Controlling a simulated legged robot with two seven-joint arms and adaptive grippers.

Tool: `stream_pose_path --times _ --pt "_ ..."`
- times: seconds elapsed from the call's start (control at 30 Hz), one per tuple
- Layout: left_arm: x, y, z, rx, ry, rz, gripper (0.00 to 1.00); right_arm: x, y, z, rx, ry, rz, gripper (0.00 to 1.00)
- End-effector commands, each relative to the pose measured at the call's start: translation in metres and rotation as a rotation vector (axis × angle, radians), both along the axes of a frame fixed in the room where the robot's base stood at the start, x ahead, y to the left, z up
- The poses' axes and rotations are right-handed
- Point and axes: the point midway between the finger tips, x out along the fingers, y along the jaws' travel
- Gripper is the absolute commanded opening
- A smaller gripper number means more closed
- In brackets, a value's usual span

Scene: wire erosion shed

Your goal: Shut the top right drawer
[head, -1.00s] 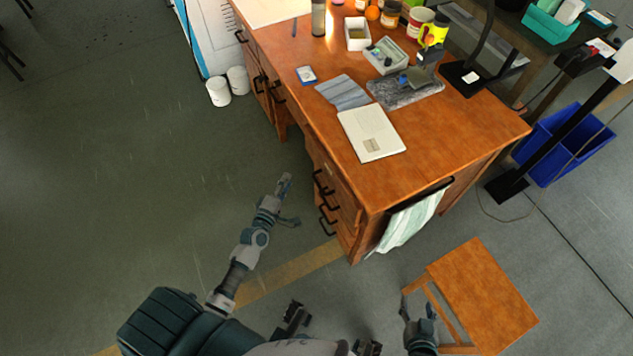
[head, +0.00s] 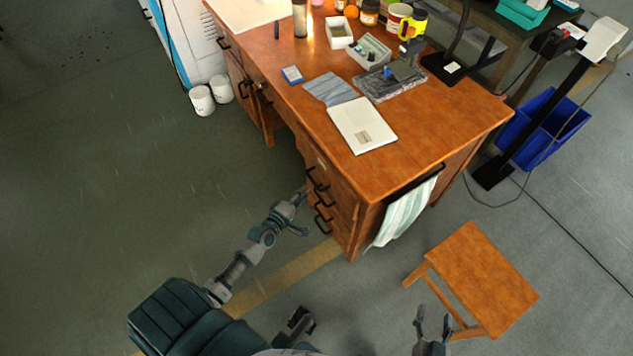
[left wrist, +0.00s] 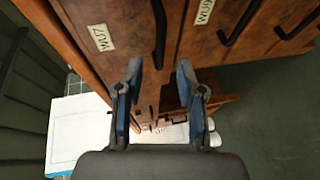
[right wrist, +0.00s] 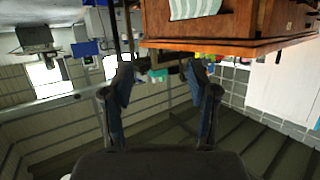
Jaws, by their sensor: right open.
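The wooden desk (head: 410,135) has a stack of drawers with black handles at its near right end. The top drawer (left wrist: 122,22), labelled WU7, fills the upper left of the left wrist view with its handle (left wrist: 160,35). How far it stands out is hard to tell. My left gripper (head: 301,211) is beside the drawer fronts. In the left wrist view its fingers (left wrist: 159,72) are apart and empty, just short of the WU7 handle. My right gripper (head: 433,315) is open and empty near the stool, away from the drawers.
A wooden stool (head: 480,275) stands at the near right. A striped towel (head: 403,215) hangs on the desk's end. A second drawer labelled WU9 (left wrist: 225,20) is next to the WU7 drawer.

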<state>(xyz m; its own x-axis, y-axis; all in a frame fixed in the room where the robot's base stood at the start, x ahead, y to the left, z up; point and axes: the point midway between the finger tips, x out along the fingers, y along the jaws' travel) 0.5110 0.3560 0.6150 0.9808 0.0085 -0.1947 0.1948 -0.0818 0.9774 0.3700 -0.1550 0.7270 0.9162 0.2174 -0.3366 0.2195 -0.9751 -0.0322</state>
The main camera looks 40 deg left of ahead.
Motion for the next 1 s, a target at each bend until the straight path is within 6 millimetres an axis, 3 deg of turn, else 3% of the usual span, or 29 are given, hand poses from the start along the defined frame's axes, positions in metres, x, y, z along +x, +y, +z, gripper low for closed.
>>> stream_pose_path --times 0.1,0.3,0.5,0.77,0.9,1.0 --pt "0.027 0.000 -0.009 -0.002 0.002 0.001 0.38 0.008 0.005 0.011 0.029 -0.101 0.003 0.59" --pt "0.059 0.000 -0.014 0.000 0.001 0.000 0.38 0.015 0.009 0.033 0.074 -0.255 0.005 0.59" --pt "0.071 -0.001 -0.014 0.002 0.000 0.000 0.38 0.016 0.009 0.045 0.096 -0.322 0.005 0.59" --pt "0.072 0.000 -0.014 0.000 -0.001 0.000 0.38 0.016 0.011 0.047 0.095 -0.329 0.004 0.59" --pt "0.072 0.000 -0.014 0.000 0.000 0.000 0.03 0.017 0.011 0.046 0.094 -0.326 0.004 0.59" --pt "0.072 0.001 -0.014 0.000 0.000 0.000 0.00 0.017 0.011 0.045 0.095 -0.324 0.004 0.59"
